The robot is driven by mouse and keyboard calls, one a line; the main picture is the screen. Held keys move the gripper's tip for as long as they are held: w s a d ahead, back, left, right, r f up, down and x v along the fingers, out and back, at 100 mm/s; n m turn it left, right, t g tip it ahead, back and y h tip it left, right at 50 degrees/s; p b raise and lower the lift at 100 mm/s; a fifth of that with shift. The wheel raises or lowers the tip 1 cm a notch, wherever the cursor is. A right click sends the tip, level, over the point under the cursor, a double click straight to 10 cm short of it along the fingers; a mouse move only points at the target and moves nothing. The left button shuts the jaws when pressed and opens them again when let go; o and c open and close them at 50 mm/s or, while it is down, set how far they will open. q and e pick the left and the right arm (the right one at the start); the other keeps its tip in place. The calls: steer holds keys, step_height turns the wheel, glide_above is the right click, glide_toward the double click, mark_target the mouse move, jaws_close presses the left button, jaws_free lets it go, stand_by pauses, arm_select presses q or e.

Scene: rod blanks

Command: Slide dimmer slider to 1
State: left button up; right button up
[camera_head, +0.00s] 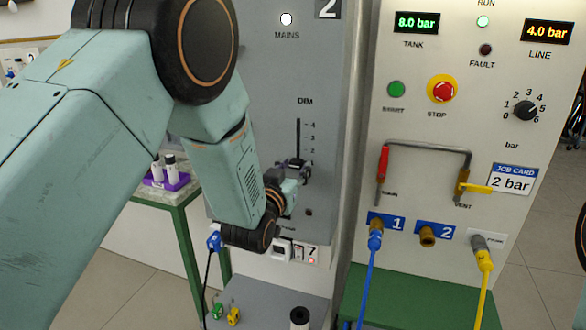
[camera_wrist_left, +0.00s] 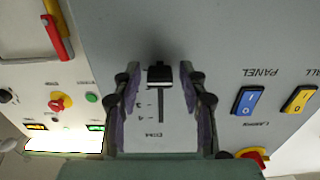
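The dimmer slider's dark knob (camera_head: 297,163) sits low on a vertical slot in the grey panel, just below the mark 2. The marks beneath are hidden by my gripper. My left gripper (camera_head: 290,185) is at the panel, close to the knob. In the left wrist view, the picture is upside down and the black knob (camera_wrist_left: 161,75) lies between the two fingers of my left gripper (camera_wrist_left: 160,70). The fingers are open, with a visible gap on each side of the knob. My right gripper is not in view.
A white panel (camera_head: 440,140) with gauges, a red stop button (camera_head: 442,90) and hoses stands to the right. Blue (camera_wrist_left: 246,101) and yellow (camera_wrist_left: 298,99) rocker switches are beside the slider in the wrist view. A purple rack (camera_head: 167,180) stands on a table behind my arm.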

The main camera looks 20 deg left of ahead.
arm_select(q)
steer(key=shift+o, duration=0.2)
steer(key=shift+r, duration=0.1)
steer(key=s, duration=1.2)
steer(key=shift+a, duration=0.2)
steer(key=s+a+f+g+b, duration=0.15)
steer(key=s+f+g, duration=0.45)
steer(key=f, duration=0.8)
steer(key=s+a+f+g+b, duration=0.1)
steer(key=s+f+g+b, duration=0.25)
steer(key=s+f, duration=0.65)
steer(key=s+f+g+b, duration=0.7)
steer(key=s+f, duration=1.2)
steer(key=f, duration=0.3)
steer(key=shift+s+a+f+n+g+y+b, duration=0.3)
steer(key=shift+s+n+g+b, duration=0.1)
steer(key=shift+g, duration=0.35)
